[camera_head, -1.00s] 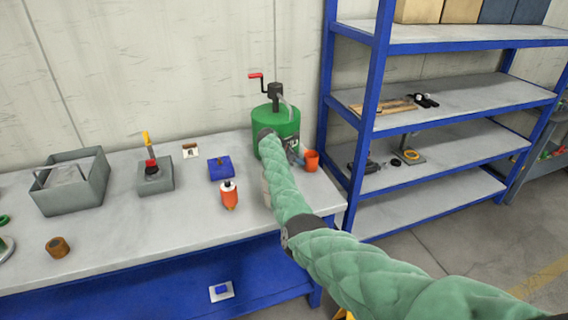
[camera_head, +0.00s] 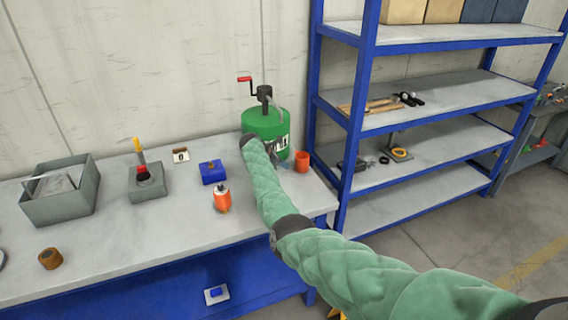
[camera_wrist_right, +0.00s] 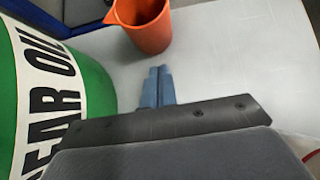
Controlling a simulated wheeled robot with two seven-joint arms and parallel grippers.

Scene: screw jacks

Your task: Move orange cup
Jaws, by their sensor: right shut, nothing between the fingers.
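The orange cup (camera_head: 302,161) stands upright on the workbench, just right of the green gear oil drum (camera_head: 266,131). In the right wrist view the orange cup (camera_wrist_right: 143,24) is at the top, beyond the fingertips and apart from them, with its upper part cut by the frame edge. My right gripper (camera_wrist_right: 158,72) has its two blue-grey fingers together with nothing between them. The green drum (camera_wrist_right: 45,90) is close on its left there. In the head view my right arm hides part of the drum and the bench. My left gripper is not in view.
On the bench (camera_head: 120,245) stand an orange bottle (camera_head: 222,199), a blue block (camera_head: 213,172), a grey stand (camera_head: 148,184), a grey bin (camera_head: 60,205) and a brown ring (camera_head: 50,259). A blue shelf (camera_head: 352,120) rises right of the cup. The bench front is mostly clear.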

